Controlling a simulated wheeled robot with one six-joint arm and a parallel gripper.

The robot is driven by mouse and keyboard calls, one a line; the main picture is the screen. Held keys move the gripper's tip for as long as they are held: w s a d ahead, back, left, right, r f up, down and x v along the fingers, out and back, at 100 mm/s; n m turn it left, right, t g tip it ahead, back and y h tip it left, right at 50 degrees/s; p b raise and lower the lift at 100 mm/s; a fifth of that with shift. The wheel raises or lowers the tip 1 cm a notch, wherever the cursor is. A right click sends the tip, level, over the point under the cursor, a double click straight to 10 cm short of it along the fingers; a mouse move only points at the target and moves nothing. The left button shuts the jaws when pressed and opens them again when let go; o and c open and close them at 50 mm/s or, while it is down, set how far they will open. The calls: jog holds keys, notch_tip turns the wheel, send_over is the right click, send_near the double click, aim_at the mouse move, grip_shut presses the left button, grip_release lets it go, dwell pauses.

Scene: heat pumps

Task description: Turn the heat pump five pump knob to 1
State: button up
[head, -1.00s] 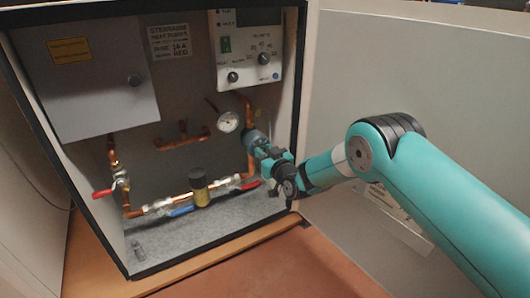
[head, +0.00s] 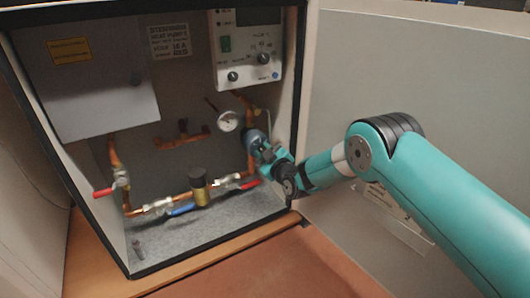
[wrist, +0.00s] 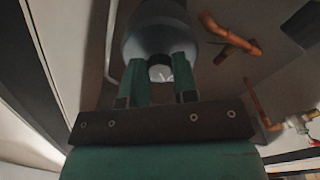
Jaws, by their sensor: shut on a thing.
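The pump (head: 253,139) is a grey-blue round body on the copper pipe at the right inside the open cabinet. In the wrist view the pump (wrist: 157,25) fills the top middle, with a small pale round knob (wrist: 160,72) on its face. My gripper (wrist: 161,75) has its two teal fingers on either side of this knob and is shut on it. In the head view my gripper (head: 266,153) reaches the pump from the lower right and hides most of its face. I cannot read any setting mark on the knob.
The cabinet holds copper pipes, a round gauge (head: 228,121), a brass-coloured part (head: 199,186), red-handled valves (head: 103,192) and a control panel (head: 246,50). A grey box (head: 88,70) hangs at upper left. The cabinet's right wall (head: 289,95) is close to my gripper.

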jog(key=shift+w+r, duration=0.1)
jog(key=o, duration=0.9)
jog(key=shift+o, duration=0.2)
jog(key=shift+s+d+p, duration=0.3)
jog(key=shift+s+p, duration=0.15)
jog(key=shift+p, duration=0.05)
jog(key=b+v, duration=1.4)
jog(key=v, duration=0.2)
jog(key=shift+d+b, duration=0.15)
jog(key=shift+b, duration=0.15)
jog(key=shift+s, duration=0.15)
